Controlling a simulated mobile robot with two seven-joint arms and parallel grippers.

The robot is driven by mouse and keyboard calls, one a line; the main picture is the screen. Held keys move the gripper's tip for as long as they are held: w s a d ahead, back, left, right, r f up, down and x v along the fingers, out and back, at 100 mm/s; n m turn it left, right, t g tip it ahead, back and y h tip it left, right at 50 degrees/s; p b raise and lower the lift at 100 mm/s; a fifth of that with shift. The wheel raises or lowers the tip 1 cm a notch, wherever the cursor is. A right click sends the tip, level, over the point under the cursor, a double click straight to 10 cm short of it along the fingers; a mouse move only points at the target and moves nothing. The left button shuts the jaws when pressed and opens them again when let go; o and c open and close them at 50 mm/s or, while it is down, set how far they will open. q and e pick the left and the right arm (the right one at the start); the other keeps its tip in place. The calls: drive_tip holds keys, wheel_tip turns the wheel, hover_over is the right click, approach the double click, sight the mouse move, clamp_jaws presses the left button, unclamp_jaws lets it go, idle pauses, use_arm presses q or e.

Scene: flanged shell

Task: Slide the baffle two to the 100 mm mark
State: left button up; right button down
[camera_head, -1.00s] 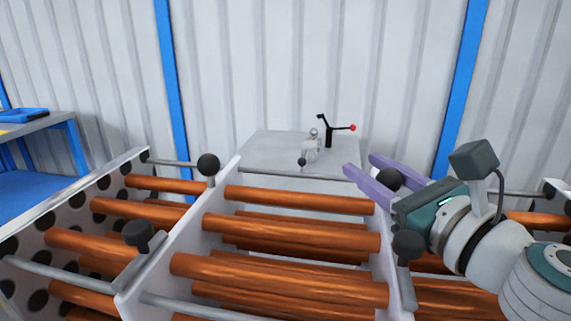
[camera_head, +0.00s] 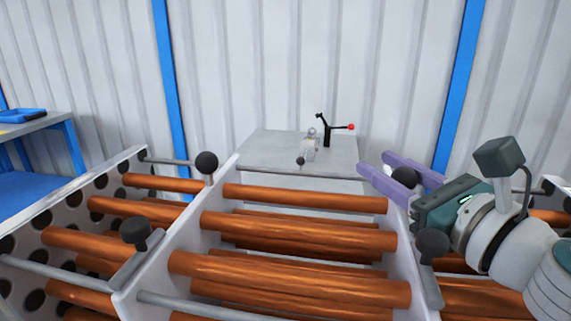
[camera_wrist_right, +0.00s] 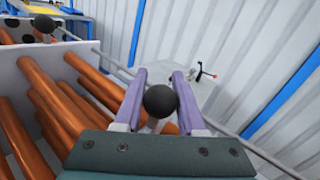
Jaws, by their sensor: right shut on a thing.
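My right gripper (camera_head: 375,163) is shut on a black ball knob (camera_head: 405,177) at the far top corner of the right-hand white baffle (camera_head: 407,255). In the right wrist view the knob (camera_wrist_right: 160,100) sits between the two lilac fingers. The baffle stands upright across the copper tubes (camera_head: 300,225), partly hidden behind my gripper. Its near knob (camera_head: 432,243) is free. Another white baffle (camera_head: 185,235) stands to the left, with two black knobs. No number marks the baffles, and I cannot make out a 100 mm mark. My left gripper is not in view.
A perforated white end plate (camera_head: 65,210) stands at far left. Grey rods (camera_head: 300,172) run along the shell's sides. A grey table (camera_head: 270,147) behind holds a small clamp-like fixture (camera_head: 328,130) with a red tip. A blue shelf (camera_head: 40,170) stands at left.

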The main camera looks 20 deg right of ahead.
sight(413, 174)
drive_tip(key=d, duration=0.1)
drive_tip(key=s+d, duration=0.1)
drive_tip(key=shift+s+d, duration=0.3)
drive_tip(key=shift+d, duration=0.05)
drive_tip(key=c, duration=0.5)
unclamp_jaws()
drive_tip(key=shift+s, duration=0.25)
drive_tip(key=s+b, duration=0.1)
drive_tip(key=s, duration=0.1)
drive_tip(key=s+b, duration=0.1)
drive_tip(key=s, duration=0.2)
drive_tip(key=s+b, duration=0.1)
drive_tip(key=s, duration=0.2)
drive_tip(key=shift+s+d+f, duration=0.1)
drive_tip(key=shift+f, duration=0.15)
drive_tip(key=shift+s+r+b, duration=0.25)
drive_tip(key=shift+s+b, duration=0.15)
drive_tip(key=shift+s, duration=0.25)
